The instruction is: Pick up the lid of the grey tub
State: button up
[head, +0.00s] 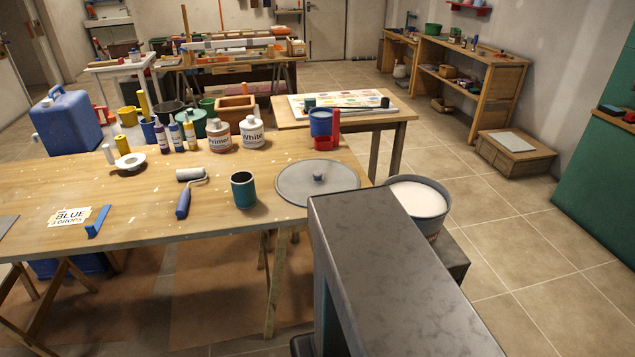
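A round grey lid (338,190) with a small dark knob in its middle lies flat on the right end of the wooden worktable (120,235). The grey tub (431,224), open and full of something white, stands just right of the table's end. The lid is apart from the tub. A large grey link of my arm fills the lower middle of the view and hides the tub's lower part. My gripper does not show in this view.
A teal cup (243,191) stands left of the lid, with a paint roller (184,200) beyond it. Primer (218,138) and White (252,135) containers stand behind. A blue pot (320,124) and red item (334,126) are behind the lid.

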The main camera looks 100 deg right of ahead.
aim_at(299, 181)
jog(key=u, duration=1.25)
jog(key=k, duration=0.1)
jog(key=z, duration=3.15)
jog(key=k, duration=0.9)
jog(key=u, duration=0.1)
jog(key=i, duration=0.4)
jog(key=u, duration=0.05)
